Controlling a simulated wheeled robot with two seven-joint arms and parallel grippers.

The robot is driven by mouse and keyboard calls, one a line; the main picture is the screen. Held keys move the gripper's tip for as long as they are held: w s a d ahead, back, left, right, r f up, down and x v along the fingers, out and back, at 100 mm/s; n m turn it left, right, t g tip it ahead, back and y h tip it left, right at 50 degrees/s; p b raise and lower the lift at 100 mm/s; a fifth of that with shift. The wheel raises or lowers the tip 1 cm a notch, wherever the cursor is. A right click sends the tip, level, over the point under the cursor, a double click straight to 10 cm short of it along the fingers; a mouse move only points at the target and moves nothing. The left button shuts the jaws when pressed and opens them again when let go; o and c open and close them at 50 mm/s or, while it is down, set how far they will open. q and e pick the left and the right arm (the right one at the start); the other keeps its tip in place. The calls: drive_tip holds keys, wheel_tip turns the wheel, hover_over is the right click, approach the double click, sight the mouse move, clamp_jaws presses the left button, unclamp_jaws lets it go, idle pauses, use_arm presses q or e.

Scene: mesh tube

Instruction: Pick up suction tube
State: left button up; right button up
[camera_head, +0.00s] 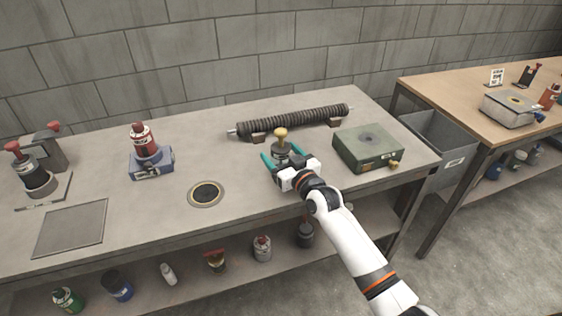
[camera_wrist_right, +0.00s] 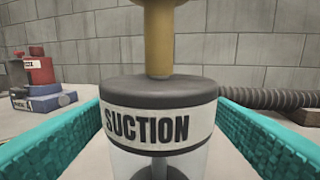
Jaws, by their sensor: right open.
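The suction tube (camera_head: 281,148) stands upright on the grey workbench, with a yellow knob on top and a dark cap. In the right wrist view the suction tube (camera_wrist_right: 158,115) shows a white band reading "SUCTION" and a clear body below it. My right gripper (camera_head: 283,160) is open around it, with one teal finger on each side. In the wrist view a gap shows between each finger and the tube. The tube's base is hidden by the gripper in the head view. My left gripper is not in view.
A ribbed dark hose (camera_head: 295,121) lies on supports behind the tube. A green box (camera_head: 368,147) sits to the right. A round dark port (camera_head: 206,193) and a red bottle on a blue base (camera_head: 152,161) are to the left. Several bottles stand on the lower shelf.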

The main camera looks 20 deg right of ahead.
drive_tip(key=shift+x, duration=1.05)
